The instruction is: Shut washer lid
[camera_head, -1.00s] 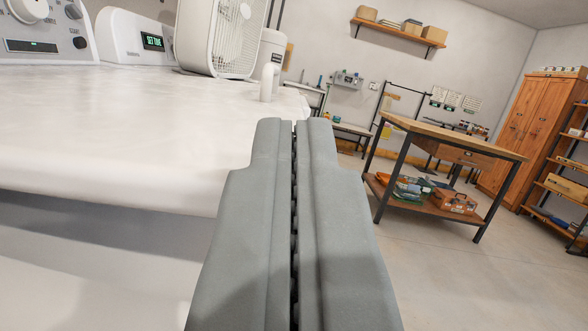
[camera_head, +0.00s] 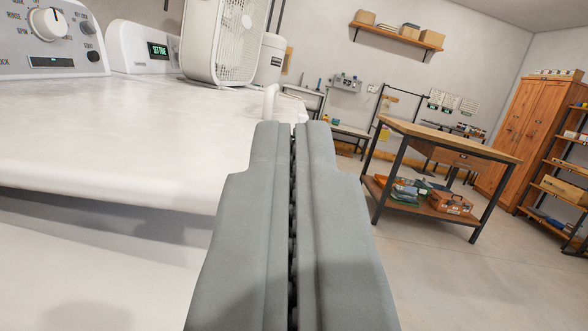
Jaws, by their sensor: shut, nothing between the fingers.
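The washer's white top (camera_head: 120,135) fills the left of the view as a broad flat slab, with a rounded front edge and a shadowed band under it. This slab seems to be the lid or to include it; I cannot tell whether it is fully down. The washer's control panel (camera_head: 50,45), with a large knob, stands behind it at the upper left. My gripper (camera_head: 293,125) is shut and empty, pointing forward at the slab's right end. It hides part of that end, and I cannot tell whether it touches.
A white box fan (camera_head: 235,40) and a second panel with a green display (camera_head: 158,49) stand behind the slab. A wooden workbench (camera_head: 450,138) with a loaded lower shelf stands at right, before a wooden cabinet (camera_head: 520,120). The concrete floor (camera_head: 440,270) at lower right is clear.

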